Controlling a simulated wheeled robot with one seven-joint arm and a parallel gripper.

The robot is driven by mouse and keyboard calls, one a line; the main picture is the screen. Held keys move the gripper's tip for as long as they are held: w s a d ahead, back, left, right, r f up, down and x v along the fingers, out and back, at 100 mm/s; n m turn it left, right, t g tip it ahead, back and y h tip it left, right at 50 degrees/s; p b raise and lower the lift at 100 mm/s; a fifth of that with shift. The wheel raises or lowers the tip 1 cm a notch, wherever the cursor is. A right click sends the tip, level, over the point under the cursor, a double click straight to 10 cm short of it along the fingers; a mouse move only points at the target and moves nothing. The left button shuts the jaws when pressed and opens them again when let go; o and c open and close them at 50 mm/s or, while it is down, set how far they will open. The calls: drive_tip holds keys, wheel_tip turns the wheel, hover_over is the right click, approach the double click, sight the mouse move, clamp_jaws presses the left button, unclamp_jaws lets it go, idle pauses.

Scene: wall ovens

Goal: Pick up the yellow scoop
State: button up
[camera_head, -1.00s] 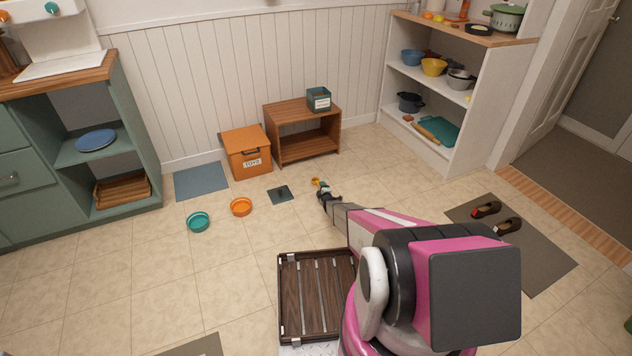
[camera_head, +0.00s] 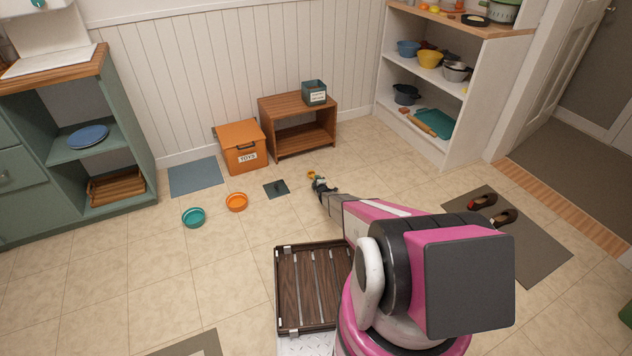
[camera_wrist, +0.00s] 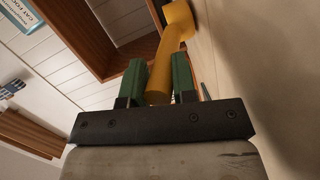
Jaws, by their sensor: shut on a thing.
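The yellow scoop (camera_wrist: 167,50) shows large in the wrist view, with its handle between the two green fingers and its wider end pointing away from me. My gripper (camera_wrist: 158,82) is shut on the handle. In the head view the scoop (camera_head: 311,175) is a small yellow spot at the tip of my gripper (camera_head: 319,184), over the tiled floor in front of the wooden shelf. Whether the scoop touches the floor cannot be told. The handle's near end is partly hidden by my gripper.
A low wooden shelf (camera_head: 297,104) with a teal box (camera_head: 314,92) stands behind, beside an orange toy box (camera_head: 242,155). An orange bowl (camera_head: 237,203), a teal bowl (camera_head: 193,218) and a dark square (camera_head: 276,189) lie on the floor to the left. Open floor lies right of my gripper.

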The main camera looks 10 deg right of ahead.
drive_tip(key=shift+r, duration=0.55)
wheel_tip(320, 180, up, 3)
drive_tip(key=shift+s+f, duration=0.1)
drive_tip(key=shift+f, duration=0.1)
drive_tip(key=s+a+r, duration=0.6)
drive_tip(key=s+a, duration=0.1)
drive_tip(key=a, duration=0.2)
drive_tip(key=shift+r, duration=0.4)
drive_tip(key=shift+a, duration=0.1)
idle(0.8)
